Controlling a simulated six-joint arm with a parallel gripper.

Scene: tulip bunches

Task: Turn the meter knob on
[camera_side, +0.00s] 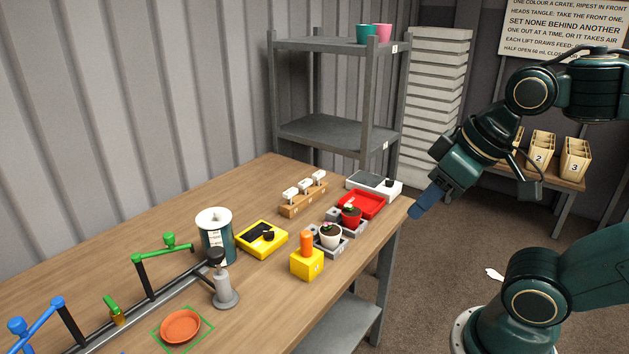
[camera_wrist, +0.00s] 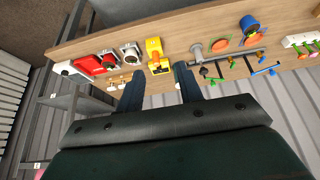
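A yellow box with a dark face, which looks like the meter (camera_side: 259,234), lies on the table in the side view. A small black knob (camera_side: 268,236) sits at its front right; I cannot read its setting. My gripper (camera_side: 418,212) hangs beyond the table's right end, well apart from the meter. In the wrist view, the two fingers of my gripper (camera_wrist: 158,70) stand apart with nothing held.
A yellow block (camera_side: 306,264) with an orange peg, potted plants (camera_side: 330,236), a red tray (camera_side: 362,204) and a wooden rack (camera_side: 303,198) surround the meter. A green-grey canister (camera_side: 216,240) and a grey plunger stand (camera_side: 225,295) are to its left. A white box (camera_side: 373,184) has another black knob.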

